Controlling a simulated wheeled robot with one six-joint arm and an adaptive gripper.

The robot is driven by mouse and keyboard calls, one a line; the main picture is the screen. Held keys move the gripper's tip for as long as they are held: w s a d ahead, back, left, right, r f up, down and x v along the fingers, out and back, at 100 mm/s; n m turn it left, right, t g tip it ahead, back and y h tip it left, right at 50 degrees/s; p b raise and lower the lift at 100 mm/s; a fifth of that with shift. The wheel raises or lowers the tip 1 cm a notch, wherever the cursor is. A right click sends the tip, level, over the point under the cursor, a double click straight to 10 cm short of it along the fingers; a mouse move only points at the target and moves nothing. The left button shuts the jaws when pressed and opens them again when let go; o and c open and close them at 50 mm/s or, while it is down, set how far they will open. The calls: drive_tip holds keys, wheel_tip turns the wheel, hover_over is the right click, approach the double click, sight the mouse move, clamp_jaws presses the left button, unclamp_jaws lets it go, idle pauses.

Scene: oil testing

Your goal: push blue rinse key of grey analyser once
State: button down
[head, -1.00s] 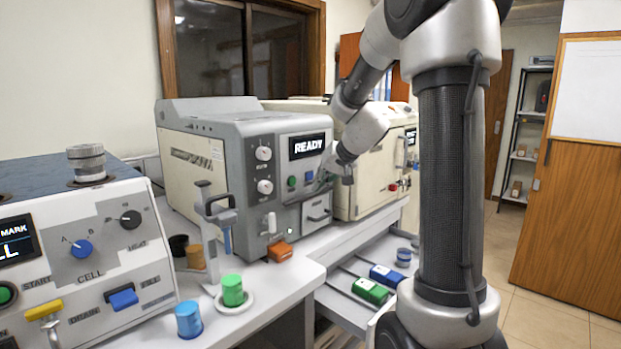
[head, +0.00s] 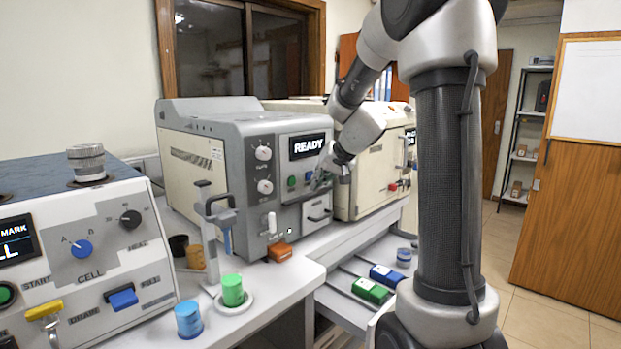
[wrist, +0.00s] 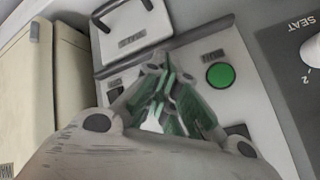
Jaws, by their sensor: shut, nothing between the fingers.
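The grey analyser (head: 225,150) stands on the bench in the head view, its display (head: 307,146) reading READY. Its small blue key (head: 308,177) sits below the display, right of a round green key (head: 292,181). My gripper (head: 320,183) is shut and empty, close to the panel just right of the blue key. In the wrist view the shut fingers (wrist: 165,82) are over the panel beside the green key (wrist: 220,76). The blue key is not visible there, and the fingers cover part of the panel. I cannot tell whether they touch it.
A drawer front with a handle (head: 317,212) is below the keys. A cream machine (head: 375,165) stands right behind my wrist.

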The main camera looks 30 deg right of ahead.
drive_tip(key=shift+w+a, duration=0.15)
drive_tip(key=shift+w, duration=0.25)
idle(0.5)
idle(0.3)
drive_tip(key=shift+s+d, duration=0.3)
drive_tip(key=shift+s, duration=0.5)
drive_tip(key=shift+s+d, duration=0.3)
drive_tip(key=shift+s, duration=0.5)
drive_tip(key=shift+s+d, duration=0.25)
drive_tip(key=shift+s, duration=0.5)
drive_tip(key=shift+s+d, duration=0.3)
drive_tip(key=shift+s, duration=0.5)
